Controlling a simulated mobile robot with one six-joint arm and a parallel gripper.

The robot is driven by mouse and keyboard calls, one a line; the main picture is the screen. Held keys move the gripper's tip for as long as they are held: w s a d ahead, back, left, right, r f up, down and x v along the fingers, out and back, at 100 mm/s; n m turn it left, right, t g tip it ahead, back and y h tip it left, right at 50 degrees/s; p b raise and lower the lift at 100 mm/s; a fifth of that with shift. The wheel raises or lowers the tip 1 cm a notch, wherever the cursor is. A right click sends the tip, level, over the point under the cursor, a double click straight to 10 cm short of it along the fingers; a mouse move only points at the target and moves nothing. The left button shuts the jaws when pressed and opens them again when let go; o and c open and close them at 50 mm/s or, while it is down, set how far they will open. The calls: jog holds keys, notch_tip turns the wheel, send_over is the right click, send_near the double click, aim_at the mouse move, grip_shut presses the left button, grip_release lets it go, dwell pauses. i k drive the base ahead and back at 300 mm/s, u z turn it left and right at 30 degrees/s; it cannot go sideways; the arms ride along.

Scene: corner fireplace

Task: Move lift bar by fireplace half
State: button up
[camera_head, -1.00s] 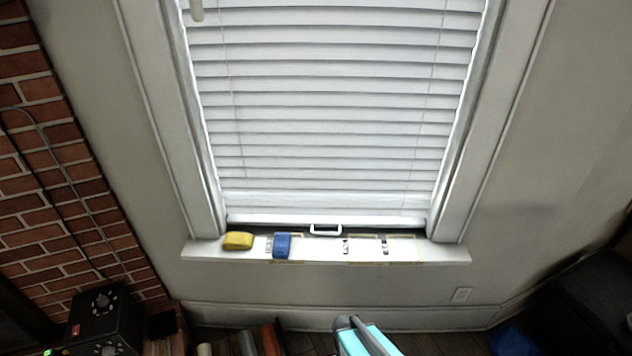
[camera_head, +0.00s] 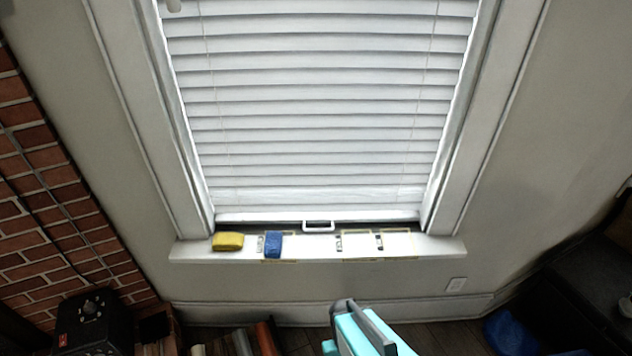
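The window has white slatted blinds (camera_head: 315,110) that hang down almost to the sill. A dark gap shows under their bottom rail. A small white handle-shaped bar (camera_head: 318,226) sits at the bottom middle of the window, just above the sill; it looks like the lift bar. My gripper (camera_head: 347,312) is teal and grey at the bottom edge, below the sill and a little right of the bar, apart from it. Its fingers overlap in this view, so I cannot tell whether it is open or shut.
On the white sill (camera_head: 200,251) are a yellow block (camera_head: 228,241), a blue block (camera_head: 273,244) and yellow-outlined patches. A brick wall (camera_head: 50,190) stands left, with a black box (camera_head: 92,322) below. Dark furniture (camera_head: 590,290) and a blue object (camera_head: 508,332) are at right.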

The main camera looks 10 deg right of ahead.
aim_at(381, 215)
jog(key=u, duration=0.45)
jog(key=k, duration=1.35)
jog(key=u, duration=0.85)
jog(key=i, duration=1.05)
jog(key=z, duration=0.15)
